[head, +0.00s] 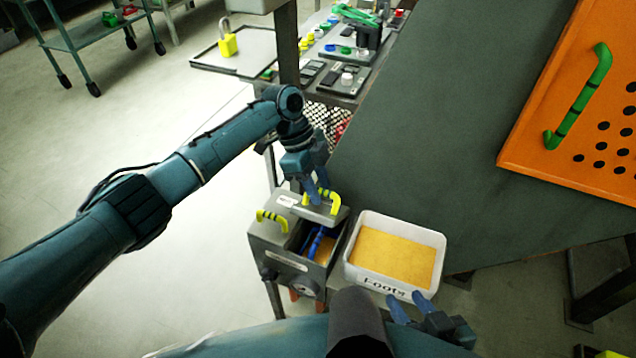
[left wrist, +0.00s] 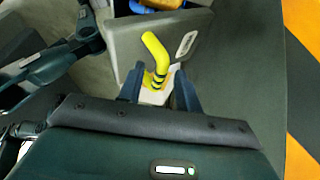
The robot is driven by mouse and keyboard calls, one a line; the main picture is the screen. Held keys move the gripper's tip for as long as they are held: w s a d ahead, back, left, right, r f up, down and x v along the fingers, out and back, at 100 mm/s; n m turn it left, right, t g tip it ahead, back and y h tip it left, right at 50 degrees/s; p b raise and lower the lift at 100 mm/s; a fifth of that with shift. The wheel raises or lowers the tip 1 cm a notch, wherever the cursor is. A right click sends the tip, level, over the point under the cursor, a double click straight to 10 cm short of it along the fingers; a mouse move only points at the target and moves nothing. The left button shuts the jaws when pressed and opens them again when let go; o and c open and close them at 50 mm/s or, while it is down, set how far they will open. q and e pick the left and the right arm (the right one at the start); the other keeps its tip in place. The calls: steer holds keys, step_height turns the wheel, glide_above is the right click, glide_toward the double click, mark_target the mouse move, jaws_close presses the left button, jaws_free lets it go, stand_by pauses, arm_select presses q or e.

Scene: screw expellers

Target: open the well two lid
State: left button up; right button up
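A grey metal box (head: 262,252) stands at the lower middle of the head view. A grey lid (head: 290,203) with a yellow, black-banded handle (head: 334,203) is above its back right part, off the well opening (head: 318,246). Blue parts and yellowish material show inside. My left gripper (head: 318,197) is at this handle; in the left wrist view the handle (left wrist: 155,52) rises between its fingers (left wrist: 158,92), which appear shut on it. A second yellow, banded handle (head: 272,220) is on the box's left part. My right gripper (head: 416,308) is open and empty at the bottom.
A white bin (head: 354,279) marked "Foots", holding yellow material, stands right of the box, close to my right gripper. A dark green surface (head: 430,130) and an orange perforated panel (head: 530,150) are at right. A control bench (head: 345,80) and a tray with a yellow padlock (head: 228,43) stand behind.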

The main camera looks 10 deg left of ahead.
arm_select(q)
steer(key=v, duration=1.3)
steer(key=shift+r, duration=0.2)
